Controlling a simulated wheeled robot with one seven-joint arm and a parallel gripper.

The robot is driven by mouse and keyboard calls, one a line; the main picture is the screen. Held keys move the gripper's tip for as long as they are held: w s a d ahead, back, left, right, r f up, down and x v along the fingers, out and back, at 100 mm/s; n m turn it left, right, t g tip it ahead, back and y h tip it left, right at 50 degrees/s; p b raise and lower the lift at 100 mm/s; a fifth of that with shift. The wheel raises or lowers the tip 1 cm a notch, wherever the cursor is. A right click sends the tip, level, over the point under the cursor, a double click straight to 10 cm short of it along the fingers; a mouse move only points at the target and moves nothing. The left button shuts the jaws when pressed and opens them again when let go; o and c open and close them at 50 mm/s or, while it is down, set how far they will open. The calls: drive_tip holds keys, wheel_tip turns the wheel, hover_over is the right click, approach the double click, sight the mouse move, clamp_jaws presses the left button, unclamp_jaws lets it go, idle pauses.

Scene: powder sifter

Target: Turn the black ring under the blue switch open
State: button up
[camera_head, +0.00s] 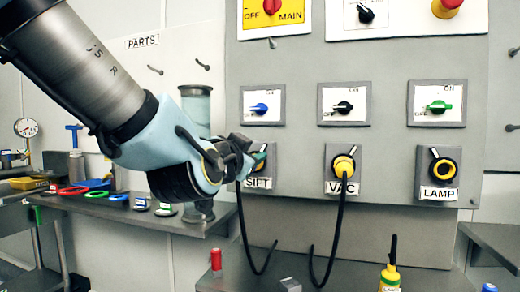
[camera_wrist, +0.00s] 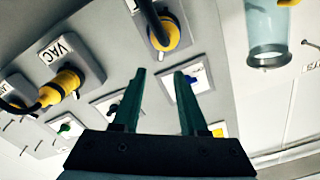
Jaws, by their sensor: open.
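The blue switch (camera_head: 262,107) sits on a white plate on the grey panel; it also shows between and beyond the fingers in the wrist view (camera_wrist: 192,79). Below it is the SIFT socket (camera_head: 262,180), mostly hidden behind my gripper in the head view. In the wrist view its black ring (camera_wrist: 152,34) surrounds a yellow plug (camera_wrist: 170,28) with a black cable. My gripper (camera_head: 246,157) is at this socket in the head view. In the wrist view my gripper (camera_wrist: 159,74) has its two teal fingers apart, with nothing between them. Whether a finger touches the ring cannot be told.
To the right are the VAC socket (camera_head: 344,163) with a cabled yellow plug and the LAMP socket (camera_head: 443,168). Black cables (camera_head: 330,250) hang below. A clear cylinder (camera_head: 197,115) is behind my arm.

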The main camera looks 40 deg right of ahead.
sight(264, 148)
drive_tip(key=p+x, duration=0.1)
drive_tip(key=x, duration=0.7)
drive_tip(key=shift+w, duration=0.1)
clamp_jaws()
idle(0.4)
